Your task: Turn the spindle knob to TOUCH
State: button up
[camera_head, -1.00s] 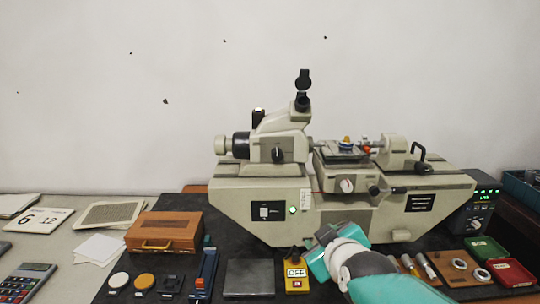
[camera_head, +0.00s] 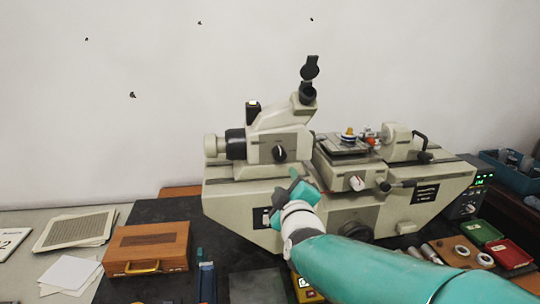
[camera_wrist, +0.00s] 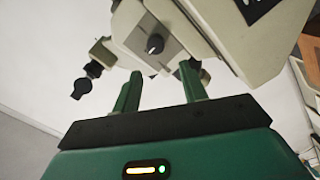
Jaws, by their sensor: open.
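A grey-beige measuring machine (camera_head: 245,203) stands on a dark mat. A black knob with a pale pointer mark (camera_head: 279,153) is on its upper left head; a knob also shows in the wrist view (camera_wrist: 155,44). A white knob (camera_head: 356,183) sits on the front below the stage. I cannot read a TOUCH label or tell which knob is the spindle knob. My gripper (camera_head: 295,180) is in front of the machine, just below the black knob, and touches no knob that I can see. In the wrist view its fingers (camera_wrist: 161,68) are apart and empty.
Black eyepieces (camera_head: 308,80) rise above the head. A wooden case (camera_head: 147,247) is at left; green and red trays (camera_head: 508,252) are at right. My arm covers much of the front mat.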

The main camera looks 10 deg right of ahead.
aim_at(281, 157)
jog(key=w, duration=0.6)
jog(key=w+d, duration=0.1)
jog(key=w, duration=0.2)
jog(key=shift+w+r, duration=0.1)
jog(key=shift+r, duration=0.1)
jog(key=shift+w+r, duration=0.2)
jog(key=w, duration=0.3)
jog(key=shift+d+f, duration=0.1)
jog(key=shift+f, duration=0.15)
jog(key=shift+r, duration=0.2)
jog(key=shift+w+f, duration=0.1)
jog(key=shift+w, duration=0.15)
jog(key=shift+s, duration=0.2)
jog(key=shift+c, duration=0.4)
jog(key=c, duration=0.6)
